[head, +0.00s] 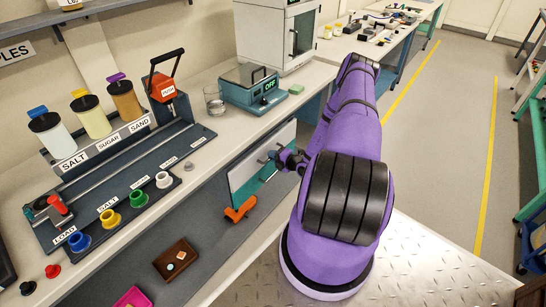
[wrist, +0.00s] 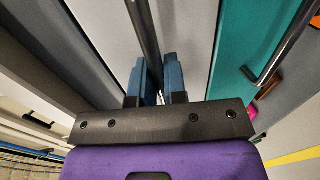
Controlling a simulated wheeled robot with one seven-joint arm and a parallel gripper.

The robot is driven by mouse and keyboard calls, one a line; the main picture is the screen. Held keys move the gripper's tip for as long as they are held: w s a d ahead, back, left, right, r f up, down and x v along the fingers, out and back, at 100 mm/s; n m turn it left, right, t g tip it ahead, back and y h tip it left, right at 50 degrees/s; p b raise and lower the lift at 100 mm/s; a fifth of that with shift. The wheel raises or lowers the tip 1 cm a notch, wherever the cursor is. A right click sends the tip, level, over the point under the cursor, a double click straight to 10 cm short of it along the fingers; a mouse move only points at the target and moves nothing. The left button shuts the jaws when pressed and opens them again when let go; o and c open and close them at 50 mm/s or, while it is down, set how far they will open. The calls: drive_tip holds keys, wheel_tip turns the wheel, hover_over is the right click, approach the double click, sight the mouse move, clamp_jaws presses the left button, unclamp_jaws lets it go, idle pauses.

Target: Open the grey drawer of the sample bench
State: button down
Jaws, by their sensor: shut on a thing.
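The sample bench (head: 205,180) runs along the left and middle of the head view. Under its top, a pale grey drawer front (head: 283,142) shows above a teal one (head: 240,200). The grey front also shows in the wrist view (wrist: 186,40), with a dark bar handle (wrist: 145,35). My gripper (head: 279,159) is at the bench front; in the wrist view its two blue fingers (wrist: 157,85) are on either side of the bar and shut on it. My purple arm hides part of the bench front. I cannot tell whether the grey drawer stands out from the bench.
The teal front has its own bar handle (wrist: 280,50) beside my gripper. An orange object (head: 240,209) is below the drawers, and a brown tray (head: 176,259) lies nearby. A scale (head: 248,92) and jars (head: 50,134) stand on the bench. The floor (head: 440,130) at right is clear.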

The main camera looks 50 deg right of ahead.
drive_tip(key=f+v, duration=0.3)
drive_tip(key=v, duration=1.1)
drive_tip(key=s+f+v, duration=0.1)
drive_tip(key=f+v, duration=0.1)
drive_tip(key=v, duration=1.2)
drive_tip(key=shift+d+f, duration=0.2)
drive_tip(key=shift+f, duration=0.15)
drive_tip(key=c, duration=1.2)
unclamp_jaws()
drive_tip(key=v, duration=1)
drive_tip(key=shift+s+d, duration=0.15)
drive_tip(key=shift+s, duration=0.3)
